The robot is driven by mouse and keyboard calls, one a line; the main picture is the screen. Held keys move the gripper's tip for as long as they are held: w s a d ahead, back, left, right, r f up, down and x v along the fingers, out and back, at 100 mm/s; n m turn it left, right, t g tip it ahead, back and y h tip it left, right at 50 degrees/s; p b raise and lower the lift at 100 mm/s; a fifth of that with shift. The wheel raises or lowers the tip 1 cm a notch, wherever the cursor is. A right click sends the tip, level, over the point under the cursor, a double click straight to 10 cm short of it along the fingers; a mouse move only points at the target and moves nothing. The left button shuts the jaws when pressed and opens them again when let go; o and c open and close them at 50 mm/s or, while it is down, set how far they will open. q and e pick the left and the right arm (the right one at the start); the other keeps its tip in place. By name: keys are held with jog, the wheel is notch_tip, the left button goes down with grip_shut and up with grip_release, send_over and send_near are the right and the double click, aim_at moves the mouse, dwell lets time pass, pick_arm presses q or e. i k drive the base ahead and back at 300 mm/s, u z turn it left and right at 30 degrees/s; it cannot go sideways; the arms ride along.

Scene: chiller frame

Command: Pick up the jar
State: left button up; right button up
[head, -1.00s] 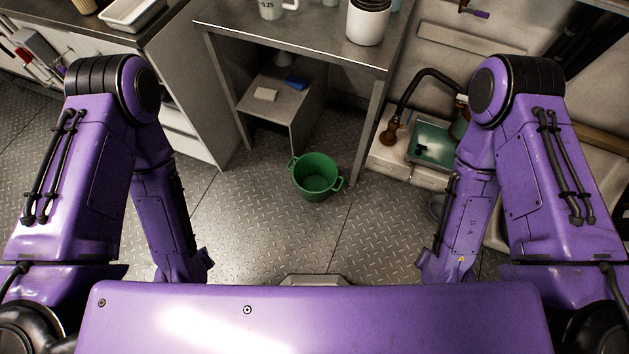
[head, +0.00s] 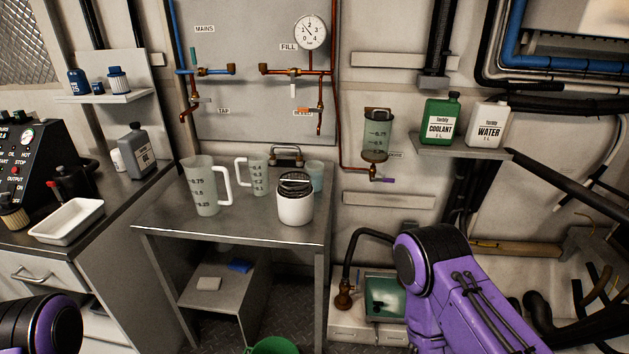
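A white jar-like container (head: 295,205) with a dark, white-rimmed top and a handle across it stands upright on the metal table (head: 165,222), near its right side. Two translucent measuring jugs stand to its left: a large one (head: 203,190) and a smaller one (head: 258,172). A pale green cup (head: 316,172) stands just behind it. Only parts of my purple arms show, at the lower left and lower right. Both grippers are out of view, so their state is hidden.
A white tray (head: 42,233) and a grey bottle (head: 136,150) are on the left counter. A coolant bottle (head: 441,118) and a water bottle (head: 487,124) stand on a wall shelf. A green bucket (head: 275,346) is on the floor. The table's front strip is clear.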

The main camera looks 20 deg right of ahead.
aim_at(315, 177)
jog(key=k, duration=0.65)
jog(key=z, duration=0.5)
jog(key=i, duration=1.8)
jog(key=u, duration=0.55)
